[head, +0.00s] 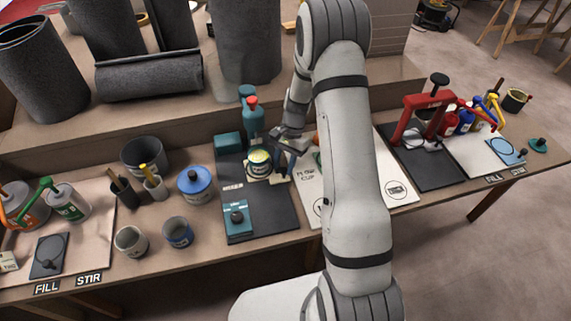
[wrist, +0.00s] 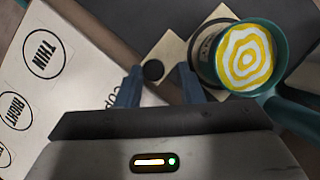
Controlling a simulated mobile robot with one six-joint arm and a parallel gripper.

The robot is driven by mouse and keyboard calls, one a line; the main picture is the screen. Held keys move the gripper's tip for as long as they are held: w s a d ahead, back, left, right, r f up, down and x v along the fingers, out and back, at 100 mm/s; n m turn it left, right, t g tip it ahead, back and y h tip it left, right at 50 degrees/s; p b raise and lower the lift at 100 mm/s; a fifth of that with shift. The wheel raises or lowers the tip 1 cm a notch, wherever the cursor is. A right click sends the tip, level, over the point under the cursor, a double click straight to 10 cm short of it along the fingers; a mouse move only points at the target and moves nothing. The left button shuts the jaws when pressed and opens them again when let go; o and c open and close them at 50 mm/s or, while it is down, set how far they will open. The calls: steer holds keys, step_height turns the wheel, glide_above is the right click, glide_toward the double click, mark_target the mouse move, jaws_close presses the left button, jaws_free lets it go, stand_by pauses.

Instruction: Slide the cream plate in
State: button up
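The cream plate (wrist: 170,52) shows in the wrist view with a round black knob (wrist: 153,70) at its near end. The plate reaches to a round cup (wrist: 243,55) holding a yellow and white swirl, inside a teal ring; how far it runs under the cup is hidden. In the head view the plate (head: 278,179) shows as a small pale edge beside the cup (head: 259,158) on the mixer. My gripper (wrist: 158,72) is open, its two blue fingers on either side of the knob. I cannot tell whether they touch it.
The teal mixer column (head: 252,118) with a red top stands behind the cup, and a teal dial box (head: 238,219) in front. A white card marked with circles (head: 398,180) lies to the right.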

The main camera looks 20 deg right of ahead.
steer(key=shift+o, duration=0.6)
steer(key=shift+s, duration=0.15)
steer(key=v, duration=0.8)
steer(key=shift+p, duration=0.3)
steer(key=shift+f, duration=0.1)
steer(key=s+a+r+n+t+h+p, duration=0.15)
steer(key=s+r, duration=0.35)
steer(key=r, duration=0.5)
steer(key=s+r+n+t+p, duration=0.1)
steer(key=s+r+n+p, duration=0.2)
steer(key=s+r, duration=0.45)
steer(key=s+r+n+t+h+p, duration=0.1)
steer(key=s+r+n+t+p, duration=0.1)
steer(key=s+r, duration=0.7)
steer(key=s+n+t, duration=0.1)
steer(key=s+n, duration=0.1)
steer(key=s, duration=0.1)
steer(key=shift+a+r+h, duration=0.25)
steer(key=shift+a+h, duration=0.1)
steer(key=shift+a, duration=0.05)
